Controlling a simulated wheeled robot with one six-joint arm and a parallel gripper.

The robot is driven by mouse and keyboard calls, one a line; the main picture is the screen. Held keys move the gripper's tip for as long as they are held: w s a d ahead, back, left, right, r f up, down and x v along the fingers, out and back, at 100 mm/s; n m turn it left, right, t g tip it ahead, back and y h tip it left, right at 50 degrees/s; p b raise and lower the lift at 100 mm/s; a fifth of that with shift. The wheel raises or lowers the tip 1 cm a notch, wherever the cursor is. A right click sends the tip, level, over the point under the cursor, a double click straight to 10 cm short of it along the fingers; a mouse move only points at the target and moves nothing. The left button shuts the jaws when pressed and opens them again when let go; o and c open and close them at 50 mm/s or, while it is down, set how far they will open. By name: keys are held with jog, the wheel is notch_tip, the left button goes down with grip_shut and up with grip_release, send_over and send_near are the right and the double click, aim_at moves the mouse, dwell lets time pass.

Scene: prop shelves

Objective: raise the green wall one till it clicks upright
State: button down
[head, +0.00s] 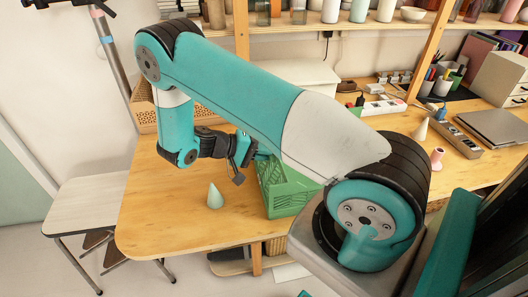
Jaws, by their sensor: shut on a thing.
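A green slatted crate (290,196) stands on the wooden table, below and partly behind my arm. Its near wall is upright, and its far upper part is hidden by my arm. My gripper (256,153) is at the crate's far left corner. It is shut on a green wall of the crate there, but the fingertips are small and partly covered. I cannot tell how far that wall is tilted.
A white box (300,82) is behind. Power strips, a pink cup (437,156) and a laptop (497,126) lie right. The table's front left is clear.

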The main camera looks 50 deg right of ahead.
dwell(0.3)
jog(key=c, duration=1.2)
grip_release()
jog(key=shift+w, duration=0.1)
